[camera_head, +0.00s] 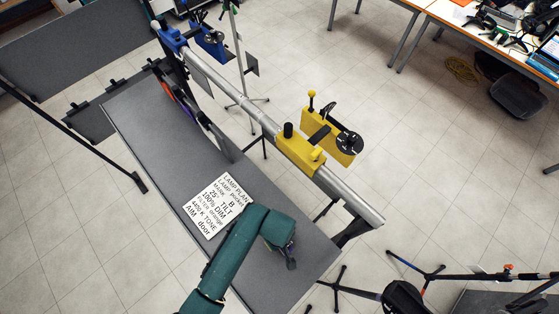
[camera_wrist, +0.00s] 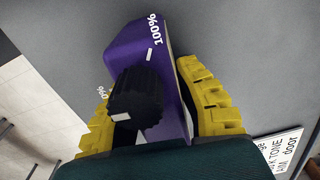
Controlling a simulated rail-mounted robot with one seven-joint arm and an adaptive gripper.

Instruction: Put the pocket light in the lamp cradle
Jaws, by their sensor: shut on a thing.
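In the wrist view a purple body (camera_wrist: 126,48) with a black ribbed knob (camera_wrist: 137,100), which seems to be the pocket light, sits between the yellow pads of my gripper (camera_wrist: 146,80). My gripper is shut on it. The knob has a white mark, and the body reads 100% near its far end. I cannot tell which holds the lamp cradle.
The grey table (camera_head: 150,130) lies under my arm. A white lamp plan card (camera_head: 218,206) on it reads pocket, B, 25° tilt, 100% dim, orange filter, 4400 K and door. Dark panels stand between table and rail. Tripod legs (camera_head: 420,272) stand at the lower right.

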